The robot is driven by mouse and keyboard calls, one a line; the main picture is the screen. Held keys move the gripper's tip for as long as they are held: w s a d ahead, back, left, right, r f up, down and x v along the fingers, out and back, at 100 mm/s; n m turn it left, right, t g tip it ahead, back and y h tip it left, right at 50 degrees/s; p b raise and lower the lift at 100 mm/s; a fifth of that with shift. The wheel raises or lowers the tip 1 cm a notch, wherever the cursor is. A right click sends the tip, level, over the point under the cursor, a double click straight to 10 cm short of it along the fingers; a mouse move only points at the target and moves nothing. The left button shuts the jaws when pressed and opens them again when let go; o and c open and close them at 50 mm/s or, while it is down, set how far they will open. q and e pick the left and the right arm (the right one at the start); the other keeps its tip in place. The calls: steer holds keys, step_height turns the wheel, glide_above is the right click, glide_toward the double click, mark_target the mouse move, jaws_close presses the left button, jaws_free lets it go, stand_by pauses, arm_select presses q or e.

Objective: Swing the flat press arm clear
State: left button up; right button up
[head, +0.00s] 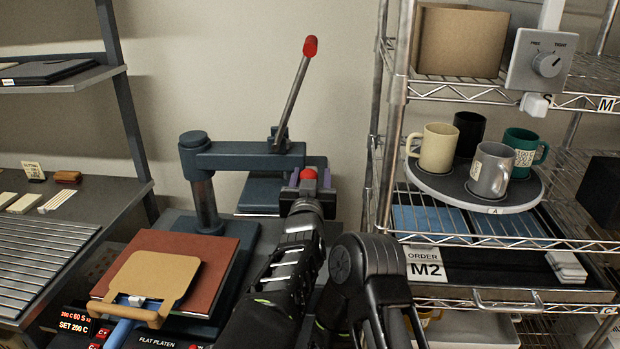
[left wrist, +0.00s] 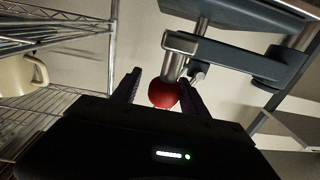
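The flat press arm (head: 240,157) is a dark blue-grey beam reaching right from a post (head: 205,200). A lever (head: 293,95) with a red tip rises from its right end. A dark plate (head: 262,193) shows below the arm, behind and right of the red-brown pad (head: 205,252). My left gripper (head: 308,180) is at the arm's right end, its fingers on either side of a red knob (head: 308,173). In the left wrist view the fingers straddle the knob (left wrist: 163,94), with a gap on the left side; contact on the right is unclear. My right gripper does not show.
A tan board (head: 150,283) with a handle lies over the pad. A wire rack (head: 400,130) stands close right of my left gripper, holding several mugs on a round tray (head: 430,184) and a cardboard box (head: 460,40). A grey side shelf (head: 85,215) is at left.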

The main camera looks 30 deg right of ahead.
arm_select(q)
steer(key=shift+o, duration=0.6)
steer(key=shift+a+r, duration=0.1)
steer(key=shift+a, duration=0.05)
steer(key=shift+s+a+b, duration=0.25)
steer(key=shift+s+b, duration=0.2)
steer(key=shift+b, duration=0.1)
steer(key=b+v, duration=0.3)
steer(key=v, duration=0.3)
steer(key=shift+s+a, duration=0.2)
steer(key=shift+s, duration=0.15)
